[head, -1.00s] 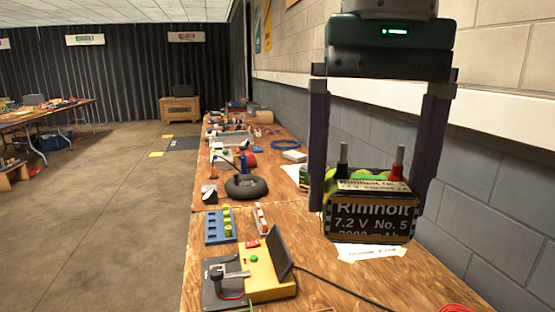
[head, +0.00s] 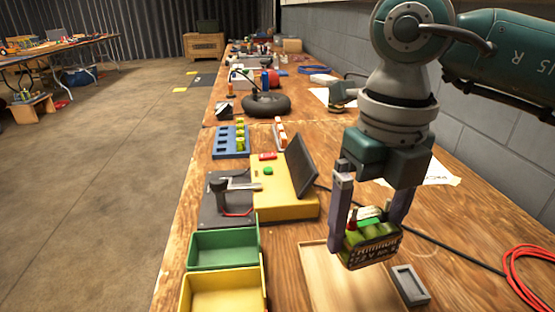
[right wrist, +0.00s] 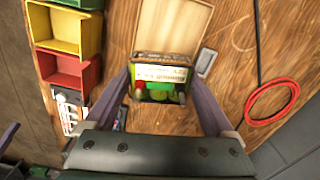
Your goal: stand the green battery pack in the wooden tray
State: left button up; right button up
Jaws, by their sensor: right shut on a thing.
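The green battery pack (head: 373,246), with a dark printed label band and a red terminal on top, is between the fingers of my right gripper (head: 368,232), which is shut on it. It is roughly upright and looks a little tilted in the head view. The wooden tray (head: 322,275), pale and shallow, lies on the bench below and partly behind the pack. The pack seems to be above the tray's right part; I cannot tell whether it touches. The right wrist view shows the pack (right wrist: 160,72) at the edge of the tray (right wrist: 172,28).
A small grey block with a recess (head: 410,285) lies right of the tray. Green (head: 222,250) and yellow (head: 222,292) bins stand left. A yellow tester with a dark screen (head: 285,190) is behind. A black cable and red coil (head: 530,280) lie right.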

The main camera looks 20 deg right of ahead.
jog(key=shift+s+d+f+m+b, duration=0.1)
jog(key=shift+d+f+m+b, duration=0.1)
jog(key=shift+f+m, duration=0.4)
jog(key=shift+d+f+m+b, duration=0.1)
jog(key=shift+f+m+b, duration=0.05)
jog(key=shift+f+m, duration=0.4)
notch_tip(320, 180, down, 6)
jog(key=b, duration=0.5)
jog(key=shift+r, duration=0.25)
jog(key=shift+f, duration=0.35)
jog(key=shift+f+b, duration=0.5)
jog(key=shift+f, duration=0.3)
dwell(0.3)
jog(key=o, duration=1.6)
